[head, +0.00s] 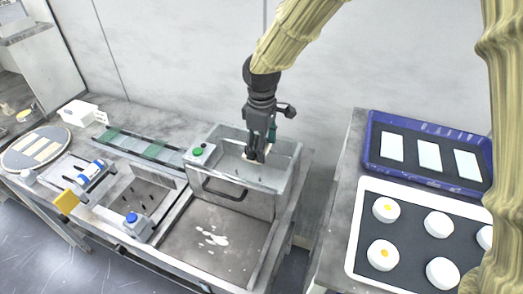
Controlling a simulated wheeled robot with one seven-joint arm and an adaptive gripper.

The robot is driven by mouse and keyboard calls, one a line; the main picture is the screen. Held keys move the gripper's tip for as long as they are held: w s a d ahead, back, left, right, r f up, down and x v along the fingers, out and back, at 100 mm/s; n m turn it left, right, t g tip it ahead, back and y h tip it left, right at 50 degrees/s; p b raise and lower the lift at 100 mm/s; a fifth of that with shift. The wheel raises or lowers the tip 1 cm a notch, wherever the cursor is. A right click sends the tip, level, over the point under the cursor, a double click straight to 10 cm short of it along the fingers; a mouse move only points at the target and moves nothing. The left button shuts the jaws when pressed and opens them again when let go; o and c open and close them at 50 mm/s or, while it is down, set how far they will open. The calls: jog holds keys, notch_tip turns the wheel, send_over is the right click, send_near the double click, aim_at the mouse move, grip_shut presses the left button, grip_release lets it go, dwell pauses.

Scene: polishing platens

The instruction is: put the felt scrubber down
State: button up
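My gripper (254,156) points down over a grey rectangular basin (294,160) in the middle of the bench. Its fingertips are small and dark, close to the basin's inside. A small pale patch shows at the fingertips, and I cannot tell whether it is something held. I cannot make out a felt scrubber for certain. Several round white pads (441,225), some with a yellow dot, sit on a white-rimmed tray (351,237) at the right; I cannot tell whether any of them is a scrubber.
A blue tray (374,124) with pale rectangular plates lies behind the white-rimmed tray. Left of the basin are a green button box (199,154), a blue-knobbed box (137,226), a yellow block (67,201) and a round disc (14,161). White spots mark the recessed surface before the basin.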

notch_tip(320, 180, down, 3)
jog(key=shift+r+p, duration=0.1)
jog(key=shift+p, duration=0.65)
jog(key=shift+f, duration=0.35)
jog(key=o, duration=1.3)
jog(key=shift+c, duration=0.2)
jog(key=shift+r, duration=0.1)
notch_tip(320, 180, up, 12)
jog(key=b, duration=0.4)
jog(key=shift+r, duration=0.1)
